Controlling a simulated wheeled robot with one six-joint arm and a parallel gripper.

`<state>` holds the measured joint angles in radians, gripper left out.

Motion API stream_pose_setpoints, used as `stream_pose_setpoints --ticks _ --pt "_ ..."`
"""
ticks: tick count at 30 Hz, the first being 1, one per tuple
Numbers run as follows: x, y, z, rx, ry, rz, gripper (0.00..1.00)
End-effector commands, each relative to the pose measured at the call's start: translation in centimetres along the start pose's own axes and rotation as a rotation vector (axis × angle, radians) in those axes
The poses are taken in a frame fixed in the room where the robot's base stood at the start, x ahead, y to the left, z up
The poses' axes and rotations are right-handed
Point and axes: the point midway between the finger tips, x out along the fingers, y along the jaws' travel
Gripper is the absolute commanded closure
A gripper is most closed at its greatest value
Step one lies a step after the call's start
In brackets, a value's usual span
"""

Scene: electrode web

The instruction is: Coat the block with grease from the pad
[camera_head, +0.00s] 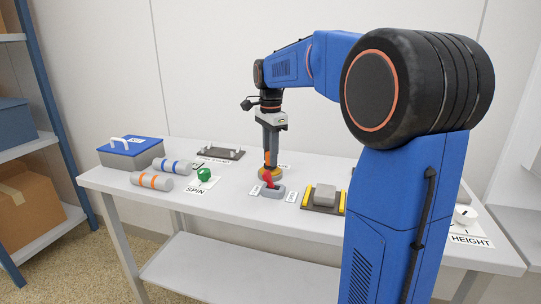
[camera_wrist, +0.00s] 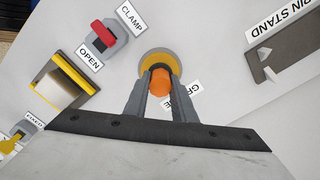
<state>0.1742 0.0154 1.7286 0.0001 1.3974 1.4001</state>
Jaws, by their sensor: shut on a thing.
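My gripper (camera_head: 269,155) points down and is shut on an orange round-ended piece (camera_wrist: 162,82). In the wrist view its two grey fingers close around this piece. Directly below is the round yellow-orange pad (camera_wrist: 145,62) with a grey rim; it also shows in the head view (camera_head: 272,175). The label beside it is partly hidden by a finger. I cannot tell whether the held piece touches the pad. A grey block (camera_head: 324,193) sits between yellow strips on a dark fixture, right of the pad in the head view; it also shows in the wrist view (camera_wrist: 58,91).
A red-handled clamp (camera_wrist: 102,34) on a grey base stands close to the pad. A dark pin stand (camera_head: 220,153), banded grey cylinders (camera_head: 152,181), a green knob (camera_head: 204,174) and a blue-lidded box (camera_head: 130,152) lie leftward. A white dial (camera_head: 465,214) is far right.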

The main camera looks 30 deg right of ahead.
Motion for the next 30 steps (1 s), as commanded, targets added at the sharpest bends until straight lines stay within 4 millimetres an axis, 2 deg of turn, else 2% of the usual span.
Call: stream_pose_setpoints --ticks 30 --pt "0.95 -0.01 0.0 0.0 0.0 0.0 0.94"
